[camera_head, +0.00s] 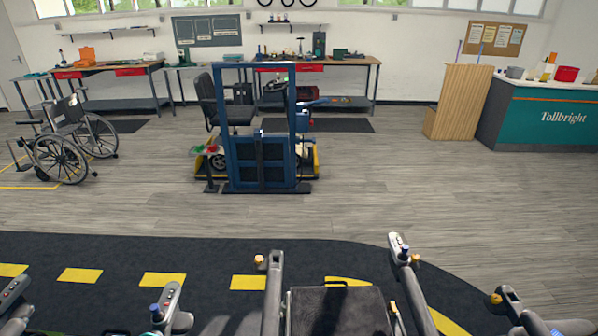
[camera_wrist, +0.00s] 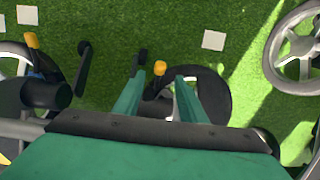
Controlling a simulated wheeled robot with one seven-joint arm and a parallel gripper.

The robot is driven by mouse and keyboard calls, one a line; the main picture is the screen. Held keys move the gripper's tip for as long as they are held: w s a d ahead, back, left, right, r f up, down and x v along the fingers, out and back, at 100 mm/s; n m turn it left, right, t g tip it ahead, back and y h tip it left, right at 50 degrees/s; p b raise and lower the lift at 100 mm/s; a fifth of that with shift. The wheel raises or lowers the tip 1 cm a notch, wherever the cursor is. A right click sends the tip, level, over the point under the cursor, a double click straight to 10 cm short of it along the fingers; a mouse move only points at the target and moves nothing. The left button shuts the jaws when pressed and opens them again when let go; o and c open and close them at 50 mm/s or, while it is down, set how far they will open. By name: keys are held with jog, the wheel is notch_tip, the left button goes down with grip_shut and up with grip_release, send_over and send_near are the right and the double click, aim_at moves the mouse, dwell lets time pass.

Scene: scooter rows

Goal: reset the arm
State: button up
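My gripper (camera_wrist: 160,85) shows in the wrist view as two green fingers reaching out from a broad green and black hand. The fingers are apart, and nothing is clearly held between them. A yellow-topped lever (camera_wrist: 159,68) appears in the gap between the fingertips; its depth relative to them is hard to judge. Below the gripper are dark round parts and green turf. The hand hides what lies at the bottom of the wrist view. I cannot make out my arm or gripper in the head view.
Several mobility chairs with armrest controls (camera_head: 399,248) line the bottom of the head view. A dark track (camera_head: 200,255) with yellow dashes lies beyond. A blue frame (camera_head: 259,150), a wheelchair (camera_head: 60,140) and a counter (camera_head: 545,115) stand farther off. Wood floor between is clear.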

jog(key=shift+s+f+t, duration=0.25)
jog(key=shift+s+t, duration=0.05)
jog(key=shift+s, duration=0.3)
jog(key=s+r+t, duration=0.8)
jog(key=s+r, duration=0.2)
jog(key=r, duration=0.2)
jog(key=s+r+t, duration=0.2)
jog(key=r+t, duration=0.2)
jog(key=r, duration=1.6)
jog(key=s+r+t, duration=0.3)
jog(key=r+t, duration=0.2)
jog(key=r, duration=1.5)
jog(key=shift+s+r, duration=0.2)
jog(key=shift+c, duration=0.7)
jog(key=shift+a, duration=0.1)
